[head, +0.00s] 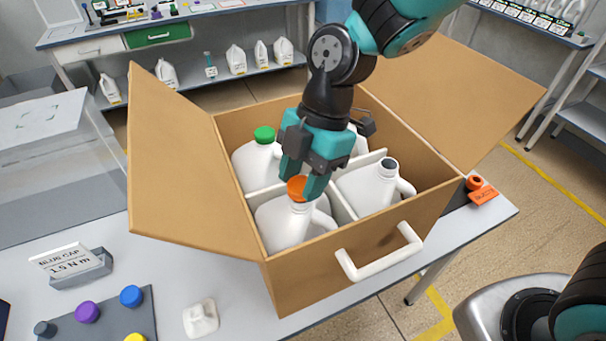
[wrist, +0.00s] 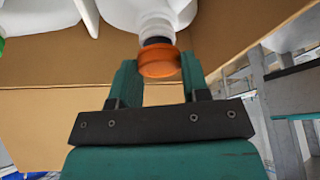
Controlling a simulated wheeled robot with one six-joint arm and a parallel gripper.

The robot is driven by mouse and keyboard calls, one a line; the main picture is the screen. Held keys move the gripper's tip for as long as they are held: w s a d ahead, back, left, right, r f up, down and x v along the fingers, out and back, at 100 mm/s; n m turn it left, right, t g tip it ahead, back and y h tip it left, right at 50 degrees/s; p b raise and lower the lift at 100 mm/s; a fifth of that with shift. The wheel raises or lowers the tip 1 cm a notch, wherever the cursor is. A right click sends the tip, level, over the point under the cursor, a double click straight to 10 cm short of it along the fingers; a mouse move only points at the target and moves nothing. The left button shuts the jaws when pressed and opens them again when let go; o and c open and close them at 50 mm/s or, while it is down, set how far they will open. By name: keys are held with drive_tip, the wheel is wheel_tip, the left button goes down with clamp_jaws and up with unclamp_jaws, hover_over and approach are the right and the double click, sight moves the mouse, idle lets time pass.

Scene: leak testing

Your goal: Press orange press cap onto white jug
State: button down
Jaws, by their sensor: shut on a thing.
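An orange press cap (head: 297,187) is held between the fingers of my gripper (head: 304,182), at the mouth of the front-left white jug (head: 285,222) in the box. In the wrist view my gripper (wrist: 160,80) is shut on the orange cap (wrist: 159,62). The jug's white neck (wrist: 157,25) lines up with the cap there, and a dark band shows between them. I cannot tell whether the cap is seated. The jug stands upright in its compartment.
The open cardboard box (head: 330,268) has white dividers, raised flaps and a white handle (head: 380,252). A green-capped jug (head: 258,160) and an open-mouthed jug (head: 374,187) stand beside. An orange holder (head: 480,190) lies right. Blue (head: 131,296) and purple (head: 88,312) caps sit front left.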

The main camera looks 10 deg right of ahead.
drive_tip(key=shift+f, duration=0.25)
drive_tip(key=shift+f+b, duration=1)
drive_tip(key=shift+b, duration=0.1)
drive_tip(key=c, duration=0.5)
unclamp_jaws()
drive_tip(key=v, duration=1.6)
drive_tip(key=s+d+f+m+t, duration=0.1)
drive_tip(key=s+f+m, duration=0.1)
drive_tip(key=s+m, duration=0.2)
drive_tip(key=s+d+f+m+t+b, duration=0.1)
drive_tip(key=s+d+f+m, duration=0.1)
drive_tip(key=s+m, duration=0.3)
drive_tip(key=s+d+f+m, duration=0.1)
drive_tip(key=s+f+m, duration=0.1)
drive_tip(key=s+m, duration=0.3)
drive_tip(key=shift+s+d+m+t+y+b, duration=0.1)
drive_tip(key=shift+d+m+t+y+b, duration=0.1)
drive_tip(key=shift+m, duration=0.85)
drive_tip(key=shift+s+d+m+t+y+b, duration=0.1)
drive_tip(key=shift+d+m+t+b, duration=0.1)
drive_tip(key=shift+m, duration=0.85)
